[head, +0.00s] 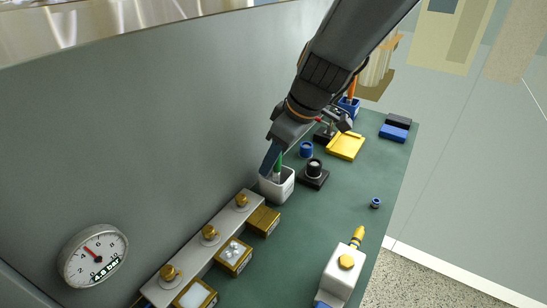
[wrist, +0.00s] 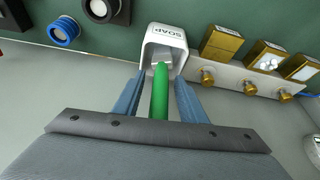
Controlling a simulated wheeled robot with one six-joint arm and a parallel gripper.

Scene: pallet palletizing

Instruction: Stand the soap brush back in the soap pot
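The white soap pot (head: 284,186) stands on the green bench beside the grey wall, and its SOAP label faces the camera in the wrist view (wrist: 168,36). The soap brush's green handle (wrist: 159,92) runs from the pot's mouth back between my gripper's fingers; it shows as a thin green strip in the head view (head: 279,167). The brush's lower end is inside the pot, and its bottom is hidden. My gripper (wrist: 160,82) has blue fingers on both sides of the handle, with visible gaps. In the head view my gripper (head: 271,163) is just above the pot.
A grey rail with brass knobs (head: 210,235) and yellow-framed boxes lies beside the pot. A black-based round part (head: 313,174), a blue ring (head: 306,150) and a yellow tray (head: 345,146) stand on its other side. The right bench middle is mostly clear.

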